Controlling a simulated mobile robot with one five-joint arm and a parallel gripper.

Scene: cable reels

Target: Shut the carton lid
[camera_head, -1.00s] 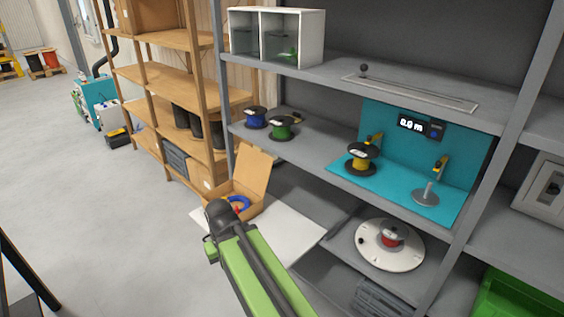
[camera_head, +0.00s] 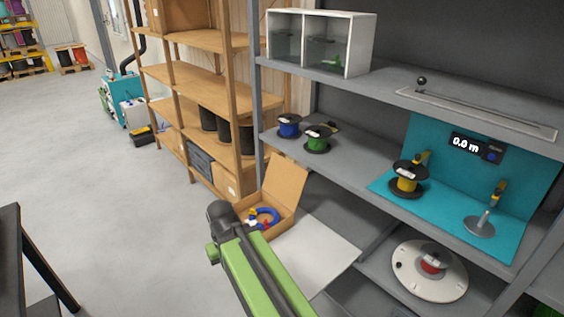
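An open cardboard carton (camera_head: 284,219) sits at the left end of a white board low by the grey shelf. Its lid (camera_head: 285,183) stands up at the back, tilted away from the opening. A blue ring-shaped coil (camera_head: 265,217) and small red, white and yellow parts show inside. My green and black arm reaches up from the bottom of the view, and its dark end is just in front of the carton, hiding its front left part. My gripper's fingers are hidden from this view, so I cannot tell whether they touch the carton.
The grey shelf holds blue (camera_head: 289,126), green (camera_head: 317,139) and yellow (camera_head: 407,180) reels. A round white turntable (camera_head: 430,270) with a red reel is at lower right. The white board (camera_head: 318,255) is bare right of the carton. The floor at left is mostly clear; a dark table (camera_head: 12,250) stands there.

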